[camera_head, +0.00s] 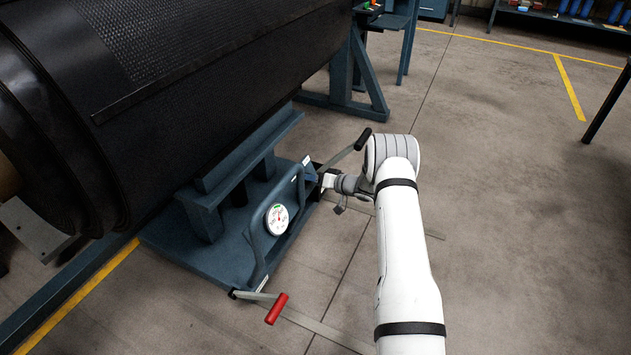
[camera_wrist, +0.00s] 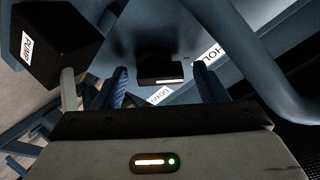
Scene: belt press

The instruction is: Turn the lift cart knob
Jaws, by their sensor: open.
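The lift cart (camera_head: 180,235) is a blue steel frame under the large black belt roll. My gripper (camera_head: 316,180) is at the cart's right end in the head view. In the wrist view, my gripper (camera_wrist: 162,88) has its two blue fingers apart. A small black knob (camera_wrist: 160,72) with a white mark shows between the fingers, against the blue panel. I cannot tell whether either finger touches it. White labels lie by the knob; one starts "HOL" (camera_wrist: 208,54), and another (camera_wrist: 159,95) is partly hidden by my gripper. In the head view, my gripper and arm hide the knob.
A black block labelled "PUMP" (camera_wrist: 55,45) is close on the left in the wrist view. A black-gripped lever (camera_head: 352,148) rises beside my wrist. A round gauge (camera_head: 277,219) and a red-handled crank (camera_head: 277,309) are on the cart. Floor on the right is clear.

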